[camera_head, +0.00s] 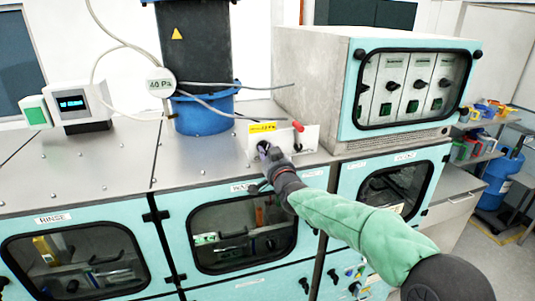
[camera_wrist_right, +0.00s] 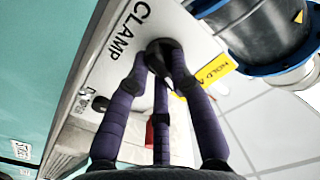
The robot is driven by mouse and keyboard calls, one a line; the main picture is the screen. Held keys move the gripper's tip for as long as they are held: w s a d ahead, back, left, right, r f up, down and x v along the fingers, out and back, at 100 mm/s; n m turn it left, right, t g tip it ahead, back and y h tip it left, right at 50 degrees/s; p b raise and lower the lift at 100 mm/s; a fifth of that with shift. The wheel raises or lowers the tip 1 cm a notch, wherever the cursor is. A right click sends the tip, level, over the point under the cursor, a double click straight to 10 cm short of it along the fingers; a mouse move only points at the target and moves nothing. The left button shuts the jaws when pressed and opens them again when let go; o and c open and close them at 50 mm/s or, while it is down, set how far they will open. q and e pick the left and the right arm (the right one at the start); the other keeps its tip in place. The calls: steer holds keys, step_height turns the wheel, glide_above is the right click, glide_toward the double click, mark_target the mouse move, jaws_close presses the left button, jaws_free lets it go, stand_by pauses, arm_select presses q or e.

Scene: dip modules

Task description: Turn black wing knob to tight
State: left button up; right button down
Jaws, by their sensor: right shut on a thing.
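The black wing knob (camera_head: 263,146) sits on a small white panel (camera_head: 311,137) on the steel bench top. In the right wrist view the knob (camera_wrist_right: 160,48) is dark, beside the printed word CLAMP (camera_wrist_right: 127,30), and partly hidden by my fingers. My right gripper (camera_head: 268,154) reaches in from the lower right, and its purple fingers close around the knob. In the right wrist view the gripper (camera_wrist_right: 162,70) is shut on it. I cannot tell the knob's exact angle, and no tight mark is readable. My left gripper is not in view.
A yellow label (camera_head: 262,127) is above the knob, and a red-tipped lever (camera_head: 298,126) is to its right. A blue-based dark column (camera_head: 203,115) stands behind. A teal-framed cabinet (camera_head: 345,85) stands at right. The steel bench (camera_head: 100,165) is mostly clear on the left.

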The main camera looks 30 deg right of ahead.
steer(key=n, duration=0.4)
steer(key=shift+r, duration=0.15)
steer(key=n+p, duration=0.1)
steer(key=n, duration=0.6)
steer(key=shift+r, duration=0.15)
steer(key=n+p, duration=0.2)
steer(key=n, duration=0.4)
steer(key=shift+r, duration=0.1)
steer(key=n+p, duration=0.1)
steer(key=n, duration=0.3)
steer(key=shift+a, duration=0.15)
steer(key=shift+n, duration=0.4)
steer(key=c, duration=1.1)
jaws_free()
